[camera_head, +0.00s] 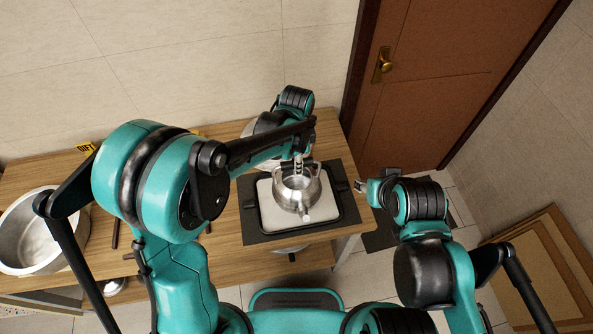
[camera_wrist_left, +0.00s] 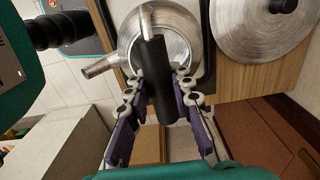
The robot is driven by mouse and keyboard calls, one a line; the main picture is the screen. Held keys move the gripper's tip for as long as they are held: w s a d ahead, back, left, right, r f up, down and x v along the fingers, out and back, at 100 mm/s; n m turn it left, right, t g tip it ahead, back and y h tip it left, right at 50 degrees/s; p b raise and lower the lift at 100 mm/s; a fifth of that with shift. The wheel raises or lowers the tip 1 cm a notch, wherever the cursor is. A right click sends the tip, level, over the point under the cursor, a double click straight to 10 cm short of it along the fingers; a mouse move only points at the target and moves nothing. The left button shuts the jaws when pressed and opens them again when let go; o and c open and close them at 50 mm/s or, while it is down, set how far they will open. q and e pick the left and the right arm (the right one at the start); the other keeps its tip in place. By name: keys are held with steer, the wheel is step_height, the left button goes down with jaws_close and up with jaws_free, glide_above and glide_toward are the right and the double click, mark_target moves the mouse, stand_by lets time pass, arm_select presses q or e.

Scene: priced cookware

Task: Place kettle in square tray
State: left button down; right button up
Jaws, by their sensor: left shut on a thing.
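The kettle (camera_head: 294,192) is shiny metal with a spout pointing toward the front. It is upright at the square tray (camera_head: 350,213), a dark-rimmed tray with a pale inside. I cannot tell whether the kettle's base touches the tray. My left gripper (camera_head: 299,163) is shut on the kettle's dark handle from above. In the left wrist view the black handle (camera_wrist_left: 157,65) lies between the fingers (camera_wrist_left: 160,95), with the kettle body (camera_wrist_left: 185,30) beyond. My right gripper (camera_head: 366,186) is to the right of the tray, small and partly turned away; its jaw opening is unclear.
A large metal pot (camera_head: 30,235) stands at the far left. A round metal lid (camera_wrist_left: 262,25) lies near the kettle in the wrist view. A yellow price tag (camera_head: 86,148) is at the back left.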

mark_target(298, 195)
arm_select(q)
step_height(298, 195, down, 4)
steer(key=shift+w+f+b, duration=0.1)
steer(key=shift+b, duration=0.3)
steer(key=shift+f, duration=0.15)
steer(key=c, duration=1.3)
jaws_free()
